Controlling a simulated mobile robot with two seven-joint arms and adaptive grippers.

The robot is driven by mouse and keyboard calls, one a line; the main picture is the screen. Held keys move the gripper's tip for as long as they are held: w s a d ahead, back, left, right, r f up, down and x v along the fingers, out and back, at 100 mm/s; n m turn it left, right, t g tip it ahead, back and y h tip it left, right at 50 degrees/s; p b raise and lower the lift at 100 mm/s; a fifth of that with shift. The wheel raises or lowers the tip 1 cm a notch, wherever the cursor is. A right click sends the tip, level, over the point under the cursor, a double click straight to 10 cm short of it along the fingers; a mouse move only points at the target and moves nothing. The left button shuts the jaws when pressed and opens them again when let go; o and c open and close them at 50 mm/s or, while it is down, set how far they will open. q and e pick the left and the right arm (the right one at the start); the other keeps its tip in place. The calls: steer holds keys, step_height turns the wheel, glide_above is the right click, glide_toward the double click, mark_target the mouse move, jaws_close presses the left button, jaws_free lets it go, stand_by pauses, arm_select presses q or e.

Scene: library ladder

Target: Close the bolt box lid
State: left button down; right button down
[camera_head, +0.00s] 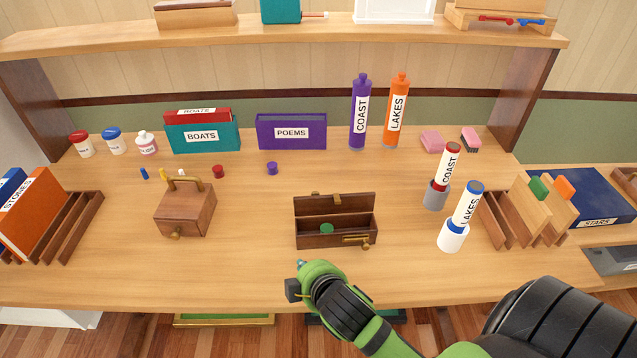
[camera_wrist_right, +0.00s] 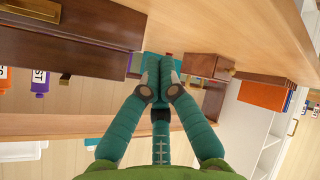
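The bolt box (camera_head: 310,240) is a dark wooden box at the middle front of the table. Its lid (camera_head: 350,204) stands open, raised along the back edge, with a brass clasp on its top edge. A brass bolt (camera_head: 357,239) is on the box's front, and a green round piece (camera_head: 326,229) lies inside. In the wrist view the bolt box (camera_wrist_right: 105,18) is at the upper left. My right gripper (camera_head: 301,267) is in front of the box near its left end, apart from it. Its teal fingertips (camera_wrist_right: 160,62) are together with nothing visible between them. My left gripper is out of view.
A small wooden box with a handle (camera_head: 185,212) stands to the left. A purple POEMS case (camera_head: 291,131) stands behind.

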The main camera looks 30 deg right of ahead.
steer(key=w+a+r+n+t+y, duration=0.2)
steer(key=w+a+r+n+t, duration=0.15)
steer(key=w+r+n, duration=0.35)
steer(key=w+a+r+n+t+y, duration=0.1)
steer(key=w+a+r+n+t, duration=0.1)
steer(key=w+r+n+t, duration=0.55)
steer(key=s+a+r+n+g+y, duration=0.1)
steer(key=a+r+n+g+y, duration=0.5)
steer(key=n, duration=0.8)
steer(key=a+r+n+g+y, duration=0.1)
steer(key=a+n+g+y, duration=0.3)
steer(key=a+n+y, duration=0.7)
steer(key=w+d+f+n+g+h, duration=0.3)
steer(key=d+f+n+g+h, duration=0.3)
steer(key=d+f+n+h, duration=0.65)
steer(key=d+r+n+g+h, duration=0.1)
steer(key=d+r+n+h, duration=0.25)
steer(key=d, duration=0.85)
steer(key=d+r+n+g+h, duration=0.2)
steer(key=d+n+h, duration=0.15)
steer(key=d, duration=0.85)
steer(key=f+p, duration=0.1)
steer(key=f, duration=0.2)
steer(key=f+p, duration=0.2)
steer(key=f, duration=0.1)
steer(key=s+f+p, duration=0.1)
steer(key=f+p, duration=0.1)
steer(key=f, duration=0.1)
steer(key=shift+s+a+f, duration=0.1)
steer(key=shift+a+f, duration=0.15)
